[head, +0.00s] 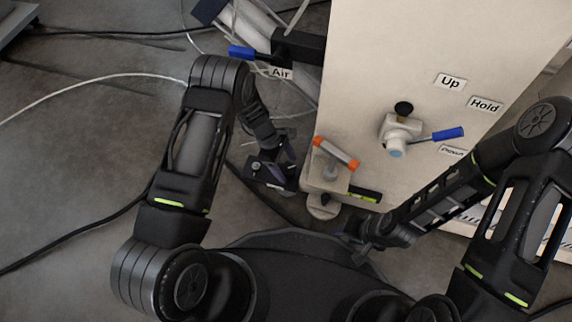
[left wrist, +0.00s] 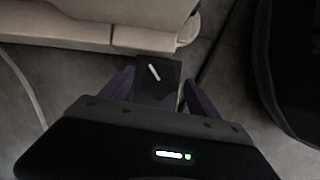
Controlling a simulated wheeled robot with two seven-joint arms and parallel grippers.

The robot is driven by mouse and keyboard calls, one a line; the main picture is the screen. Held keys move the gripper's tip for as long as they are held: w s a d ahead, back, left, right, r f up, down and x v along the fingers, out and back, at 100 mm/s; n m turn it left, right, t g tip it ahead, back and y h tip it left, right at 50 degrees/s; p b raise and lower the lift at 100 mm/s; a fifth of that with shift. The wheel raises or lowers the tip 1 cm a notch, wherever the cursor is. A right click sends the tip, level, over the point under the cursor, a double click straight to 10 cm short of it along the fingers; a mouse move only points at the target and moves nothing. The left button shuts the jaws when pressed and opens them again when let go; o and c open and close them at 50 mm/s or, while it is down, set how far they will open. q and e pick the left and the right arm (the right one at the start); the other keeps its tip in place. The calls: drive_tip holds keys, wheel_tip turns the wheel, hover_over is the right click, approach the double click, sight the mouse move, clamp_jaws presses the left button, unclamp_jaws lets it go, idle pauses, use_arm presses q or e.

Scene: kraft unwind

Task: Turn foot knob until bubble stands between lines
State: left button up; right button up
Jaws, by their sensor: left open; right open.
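The foot knob (head: 336,154), a crossbar with orange ends on a grey stem, stands on a beige bracket (head: 322,182) at the machine's lower corner. A yellow-green bubble level (head: 364,194) sits just right of it; the bubble and lines are too small to read. My left gripper (head: 284,168) is open, left of the bracket and apart from the knob. In the left wrist view its fingers (left wrist: 157,88) spread below a beige edge (left wrist: 110,35), and the knob is not visible. My right gripper (head: 366,236) is open and low, right of the foot.
The beige machine panel (head: 365,70) carries a white valve (head: 398,135) with a blue lever and labels such as Up and Hold. Another blue-handled valve (head: 243,52) is near the Air label. Cables cross the grey floor at left. A round foot pad (head: 323,208) is under the bracket.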

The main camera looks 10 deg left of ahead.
use_arm(q)
drive_tip(key=p+v, duration=0.3)
drive_tip(key=v, duration=0.3)
drive_tip(key=w+a, duration=0.1)
drive_tip(key=a, duration=1)
drive_tip(key=shift+w+a+f, duration=0.25)
drive_tip(key=shift+w+f, duration=0.15)
drive_tip(key=shift+f, duration=0.1)
use_arm(e)
drive_tip(key=r, duration=0.3)
drive_tip(key=shift+s+r, duration=0.3)
drive_tip(key=shift+r, duration=0.05)
